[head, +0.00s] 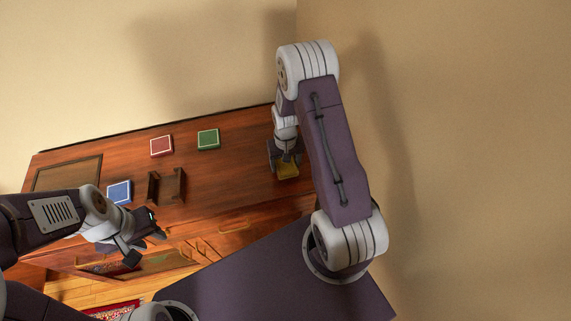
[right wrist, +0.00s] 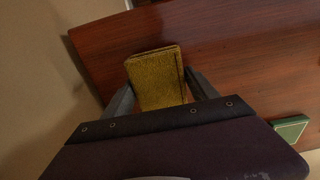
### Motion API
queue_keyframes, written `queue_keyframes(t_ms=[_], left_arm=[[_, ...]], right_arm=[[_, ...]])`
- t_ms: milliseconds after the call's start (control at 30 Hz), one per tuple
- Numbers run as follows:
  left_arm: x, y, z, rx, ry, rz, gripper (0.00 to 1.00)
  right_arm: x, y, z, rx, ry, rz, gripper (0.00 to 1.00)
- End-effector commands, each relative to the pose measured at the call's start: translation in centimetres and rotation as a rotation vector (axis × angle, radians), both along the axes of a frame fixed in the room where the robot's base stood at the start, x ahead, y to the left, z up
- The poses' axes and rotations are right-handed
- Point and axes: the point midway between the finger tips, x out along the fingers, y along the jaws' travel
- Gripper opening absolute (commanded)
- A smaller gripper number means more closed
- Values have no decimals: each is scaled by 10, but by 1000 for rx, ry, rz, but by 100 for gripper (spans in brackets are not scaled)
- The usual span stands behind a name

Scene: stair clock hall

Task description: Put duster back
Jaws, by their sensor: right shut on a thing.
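The duster appears to be a yellow, cloth-like block (head: 288,172); it also shows in the right wrist view (right wrist: 157,80). My right gripper (head: 285,161) is shut on it, with one finger on each side in the right wrist view. It is over the right end of the wooden cabinet top (head: 230,175); I cannot tell whether it touches the wood. My left gripper (head: 147,246) is open and empty in front of the cabinet, at the left. No place marked for the duster is clear to me.
On the cabinet top are a red block (head: 161,146), a green block (head: 208,139), a blue block (head: 119,192) and a dark brown holder with two uprights (head: 167,186). A dark framed panel (head: 68,173) is at the left. A wall stands close on the right.

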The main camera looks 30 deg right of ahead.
Motion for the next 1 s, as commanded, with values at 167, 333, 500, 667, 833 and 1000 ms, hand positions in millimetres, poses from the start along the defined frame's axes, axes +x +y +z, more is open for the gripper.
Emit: queue_keyframes(t_ms=[167,333,500,667,833,1000], left_arm=[[0,0,1,0,0,0,36],[0,0,0,0,0,0,36],[0,0,-2,0,0,0,36],[0,0,-2,0,0,0,36],[0,0,0,0,0,0,36],[0,0,0,0,0,0,36]], right_arm=[[0,0,-9,0,-2,0,30],[0,0,-10,0,-2,0,30],[0,0,-12,0,-2,0,84],[0,0,-12,0,-1,0,89],[0,0,-11,0,-2,1,89],[1,-1,8,-1,-6,0,89]])
